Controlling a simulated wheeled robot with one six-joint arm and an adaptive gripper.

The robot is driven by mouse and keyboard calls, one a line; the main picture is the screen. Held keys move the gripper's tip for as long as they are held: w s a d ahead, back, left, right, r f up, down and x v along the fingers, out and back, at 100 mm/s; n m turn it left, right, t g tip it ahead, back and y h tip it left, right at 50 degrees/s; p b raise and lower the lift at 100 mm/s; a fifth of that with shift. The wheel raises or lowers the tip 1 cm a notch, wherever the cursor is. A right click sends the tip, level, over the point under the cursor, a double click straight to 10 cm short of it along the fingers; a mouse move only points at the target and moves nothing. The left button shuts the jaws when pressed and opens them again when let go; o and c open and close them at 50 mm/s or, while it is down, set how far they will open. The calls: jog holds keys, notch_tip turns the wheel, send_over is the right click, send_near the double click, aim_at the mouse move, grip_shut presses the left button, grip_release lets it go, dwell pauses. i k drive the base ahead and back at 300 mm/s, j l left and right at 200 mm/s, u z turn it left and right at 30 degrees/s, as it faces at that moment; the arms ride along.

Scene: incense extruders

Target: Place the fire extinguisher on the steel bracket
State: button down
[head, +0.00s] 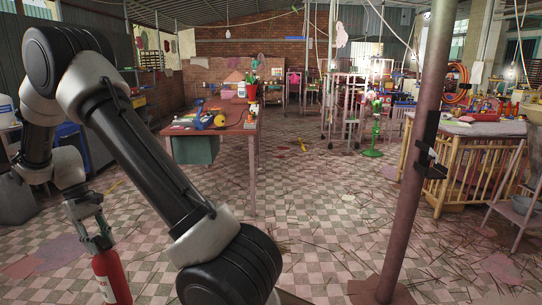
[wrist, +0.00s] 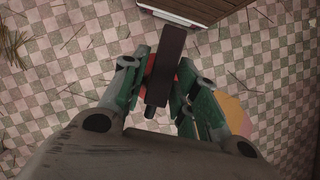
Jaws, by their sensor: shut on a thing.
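The red fire extinguisher (head: 112,277) hangs upright below my gripper (head: 97,242) at the lower left of the head view. Its lower end is cut off by the frame edge. In the wrist view my gripper (wrist: 165,90) has its fingers on both sides of the extinguisher's top. The black handle (wrist: 168,55) points away between them, with a little red of the body beneath. A dark bracket (head: 428,150), which looks like the steel bracket, is fixed to the slanting pole at the right, far from my gripper. No extinguisher is on it.
The pole (head: 413,190) stands on a floor plate at the right. A wooden table (head: 216,134) with tools stands mid-left, and a slatted wooden workbench (head: 455,168) stands behind the pole. The checkered floor (head: 310,200) between them is open, with scattered straw.

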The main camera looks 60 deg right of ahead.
aim_at(429, 172)
jog(key=i+l+z, duration=0.25)
jog(key=z, duration=0.2)
jog(key=i+l+z, duration=0.1)
jog(key=i+z, duration=0.6)
jog(key=z, duration=0.15)
jog(key=i+z, duration=0.45)
jog(key=i+j+z, duration=0.2)
jog(key=z, duration=0.25)
jog(key=i+j+z, duration=0.15)
jog(key=z, duration=0.3)
jog(key=i+j+z, duration=0.15)
jog(key=z, duration=0.35)
jog(key=j+z, duration=0.45)
jog(key=i+j+z, duration=0.1)
jog(key=j+z, duration=0.75)
jog(key=i+l, duration=0.05)
